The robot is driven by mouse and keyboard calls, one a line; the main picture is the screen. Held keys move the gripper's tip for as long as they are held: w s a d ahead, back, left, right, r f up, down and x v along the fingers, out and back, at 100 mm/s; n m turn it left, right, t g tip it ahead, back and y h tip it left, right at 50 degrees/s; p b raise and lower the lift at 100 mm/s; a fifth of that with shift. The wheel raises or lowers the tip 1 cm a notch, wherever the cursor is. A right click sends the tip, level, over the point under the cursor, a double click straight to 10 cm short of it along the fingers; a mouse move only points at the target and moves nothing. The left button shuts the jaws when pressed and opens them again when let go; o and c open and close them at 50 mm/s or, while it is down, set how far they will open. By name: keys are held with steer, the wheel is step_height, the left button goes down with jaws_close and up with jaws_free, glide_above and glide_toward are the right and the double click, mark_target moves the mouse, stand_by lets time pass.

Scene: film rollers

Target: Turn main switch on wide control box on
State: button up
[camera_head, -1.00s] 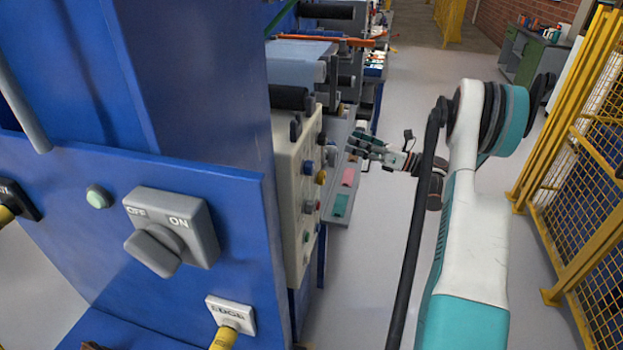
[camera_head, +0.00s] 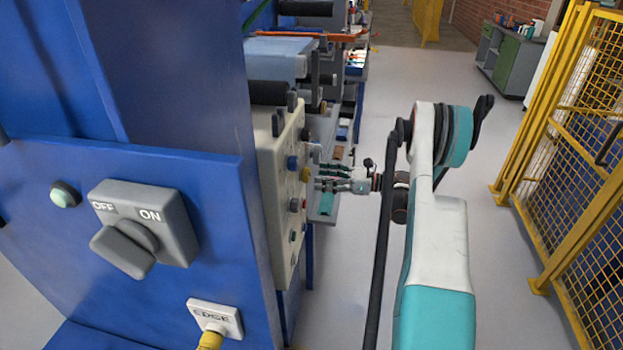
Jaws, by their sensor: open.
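A cream control box (camera_head: 275,205) shows in the middle with its knob-covered face turned to the right. A large grey rotary switch (camera_head: 128,247) with OFF and ON labels sits on the near blue panel (camera_head: 200,175), well apart from my gripper. Its handle slants to the lower right.
A green button (camera_head: 64,195) and a yellow-tipped EDGE fitting (camera_head: 214,318) are on the blue panel. Rollers (camera_head: 270,93) stand behind the cream box. A yellow mesh fence (camera_head: 560,160) bounds the right side.

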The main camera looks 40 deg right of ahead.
mark_target(310, 175)
steer(key=shift+b+x, duration=0.4)
steer(key=shift+x, duration=1.8)
steer(key=c, duration=1)
